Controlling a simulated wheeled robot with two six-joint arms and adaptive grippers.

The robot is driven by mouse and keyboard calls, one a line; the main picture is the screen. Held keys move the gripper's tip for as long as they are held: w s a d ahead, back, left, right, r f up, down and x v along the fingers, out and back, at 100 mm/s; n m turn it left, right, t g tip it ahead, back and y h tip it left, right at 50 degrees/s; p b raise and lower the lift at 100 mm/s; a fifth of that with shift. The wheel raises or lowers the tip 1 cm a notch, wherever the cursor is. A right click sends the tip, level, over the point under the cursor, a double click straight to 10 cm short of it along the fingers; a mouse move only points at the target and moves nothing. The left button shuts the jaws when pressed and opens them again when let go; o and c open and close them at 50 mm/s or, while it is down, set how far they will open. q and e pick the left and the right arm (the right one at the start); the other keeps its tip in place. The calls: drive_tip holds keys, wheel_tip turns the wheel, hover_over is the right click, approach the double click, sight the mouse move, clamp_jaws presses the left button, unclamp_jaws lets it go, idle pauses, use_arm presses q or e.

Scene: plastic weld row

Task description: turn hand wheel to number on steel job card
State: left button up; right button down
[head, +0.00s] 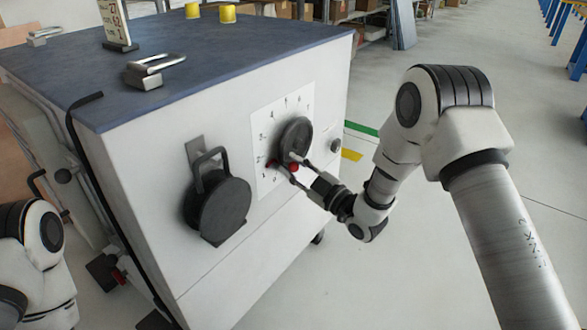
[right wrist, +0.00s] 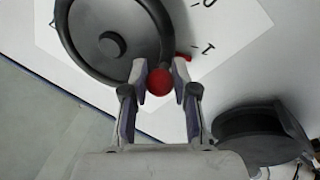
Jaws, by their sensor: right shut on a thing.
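The dark round hand wheel (head: 296,136) sits on a white number dial (head: 268,123) on the cabinet's front. It also shows in the right wrist view (right wrist: 112,44). My right gripper (head: 283,162) is shut on the wheel's red knob (right wrist: 160,81), one finger on each side, at the wheel's lower edge. A red pointer (right wrist: 184,57) shows beside the knob, near the numeral 1 (right wrist: 207,47). The job card (head: 116,22) stands on the cabinet top, cut off by the picture's edge; its number is not clearly readable. My left gripper is out of view; only its arm shows.
A large black round handle (head: 220,205) juts out left of the dial. The floor at right is open.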

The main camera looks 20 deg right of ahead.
drive_tip(key=shift+w+d+f+n+b, duration=0.1)
drive_tip(key=shift+d+f+n+b, duration=0.1)
drive_tip(key=shift+n, duration=0.35)
drive_tip(key=shift+w+d+f+n+b, duration=0.1)
drive_tip(key=shift+n+b, duration=0.1)
drive_tip(key=shift+n, duration=0.35)
drive_tip(key=c, duration=1.1)
unclamp_jaws()
drive_tip(key=shift+o, duration=1)
drive_tip(key=shift+a, duration=0.1)
drive_tip(key=shift+w+a+f, duration=0.1)
drive_tip(key=v, duration=1.2)
